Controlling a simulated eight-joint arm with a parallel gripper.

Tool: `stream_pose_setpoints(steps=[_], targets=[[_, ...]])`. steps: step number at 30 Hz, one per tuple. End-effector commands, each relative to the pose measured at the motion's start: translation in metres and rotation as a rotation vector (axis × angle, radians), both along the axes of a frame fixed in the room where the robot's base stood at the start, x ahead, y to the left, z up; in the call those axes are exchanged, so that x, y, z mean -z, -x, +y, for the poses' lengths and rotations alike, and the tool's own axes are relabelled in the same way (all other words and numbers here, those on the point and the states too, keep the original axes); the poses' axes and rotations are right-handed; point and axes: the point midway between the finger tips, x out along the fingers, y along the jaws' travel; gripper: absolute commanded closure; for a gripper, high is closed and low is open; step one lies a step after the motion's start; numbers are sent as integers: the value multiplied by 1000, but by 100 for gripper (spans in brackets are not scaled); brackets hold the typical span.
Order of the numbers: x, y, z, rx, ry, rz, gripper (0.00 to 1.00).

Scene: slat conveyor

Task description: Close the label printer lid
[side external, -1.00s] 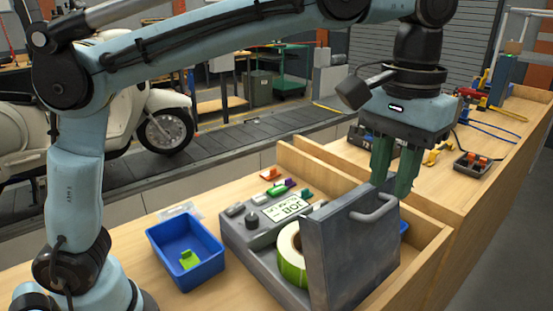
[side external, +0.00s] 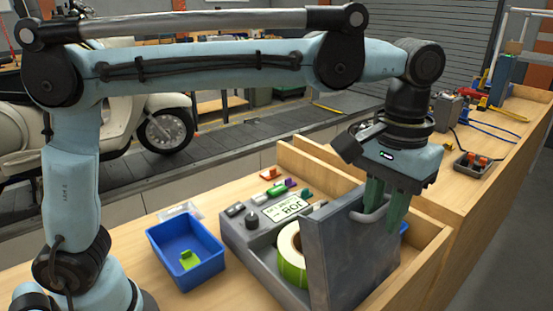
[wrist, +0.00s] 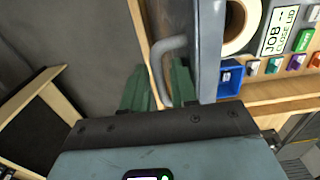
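The label printer (side external: 240,232) sits on the bench, with its grey lid (side external: 345,258) standing up, open. A white and green label roll (side external: 291,262) shows inside, and also in the wrist view (wrist: 242,28). The lid's curved handle (side external: 378,210) is on the outer face; the wrist view also shows the handle (wrist: 163,66). My gripper (side external: 385,208) is down at the handle, fingers apart. In the wrist view my gripper's fingers (wrist: 160,85) lie on either side of the handle, with visible space between. Whether either finger touches it cannot be told.
A blue bin (side external: 160,240) with a green piece inside stands left of the printer. A wooden wall (side external: 425,265) edges the printer's bay close to the right of my gripper. Small coloured blocks (side external: 275,189) lie behind the printer. The conveyor (side external: 215,160) runs behind the bench.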

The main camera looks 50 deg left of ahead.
Motion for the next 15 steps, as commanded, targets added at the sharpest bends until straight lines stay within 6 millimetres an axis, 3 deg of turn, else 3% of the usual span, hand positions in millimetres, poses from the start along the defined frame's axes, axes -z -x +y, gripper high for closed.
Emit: stream_pose_setpoints(steps=[15], targets=[[-1,0,21,-2,0,0,72]])
